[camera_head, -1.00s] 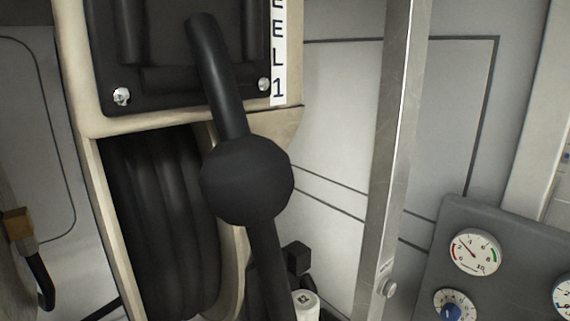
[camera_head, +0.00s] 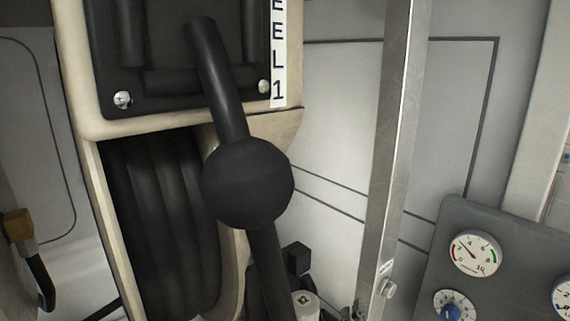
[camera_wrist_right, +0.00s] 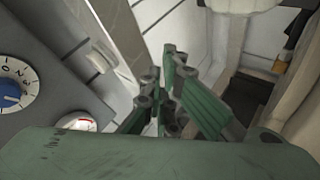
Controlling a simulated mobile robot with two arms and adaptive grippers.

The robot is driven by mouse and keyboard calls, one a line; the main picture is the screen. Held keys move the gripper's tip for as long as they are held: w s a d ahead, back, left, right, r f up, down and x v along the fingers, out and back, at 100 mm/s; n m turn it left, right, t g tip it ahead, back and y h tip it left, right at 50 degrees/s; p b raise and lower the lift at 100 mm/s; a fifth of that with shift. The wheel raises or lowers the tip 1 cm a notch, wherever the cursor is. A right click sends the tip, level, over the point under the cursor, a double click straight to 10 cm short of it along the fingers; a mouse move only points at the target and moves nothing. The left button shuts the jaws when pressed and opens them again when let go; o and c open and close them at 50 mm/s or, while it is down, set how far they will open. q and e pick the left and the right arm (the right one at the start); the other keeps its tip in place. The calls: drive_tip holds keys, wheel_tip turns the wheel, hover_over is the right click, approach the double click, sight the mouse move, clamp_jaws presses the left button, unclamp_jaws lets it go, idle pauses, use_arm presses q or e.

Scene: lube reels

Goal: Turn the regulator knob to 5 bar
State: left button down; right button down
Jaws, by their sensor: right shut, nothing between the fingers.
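The regulator knob (camera_head: 453,312) is blue, on a white numbered dial at the bottom of the head view, partly cut off. Above it a round gauge (camera_head: 475,253) has its needle pointing up and left, toward the low numbers. In the right wrist view the blue knob (camera_wrist_right: 8,95) shows at the left edge, with its numbered dial. My right gripper (camera_wrist_right: 165,88) has green fingers, shut and empty, to the right of the knob and apart from it. My left gripper is out of view.
The grey panel (camera_head: 440,275) carries another gauge (camera_head: 563,297) at the right edge. A metal post (camera_head: 393,150) stands left of the panel. A hose reel (camera_head: 165,220) and a black lever with a ball (camera_head: 247,183) fill the left and middle.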

drive_tip(key=d+f+m+g+h, duration=0.2)
drive_tip(key=d+m+g+h, duration=0.1)
drive_tip(key=d+m+h, duration=0.5)
drive_tip(key=m+g+h, duration=0.4)
drive_tip(key=g+h, duration=0.3)
drive_tip(key=g, duration=0.1)
approach(450, 313)
wheel_tip(450, 313, down, 4)
drive_tip(key=w+f+b+x, duration=0.1)
drive_tip(key=x, duration=0.6)
drive_tip(key=shift+w+d, duration=0.1)
drive_tip(key=shift+d, duration=0.05)
drive_tip(key=shift+d+r+p, duration=0.1)
drive_tip(key=shift+r+p, duration=0.2)
drive_tip(key=shift+r, duration=0.1)
drive_tip(key=shift+r, duration=0.1)
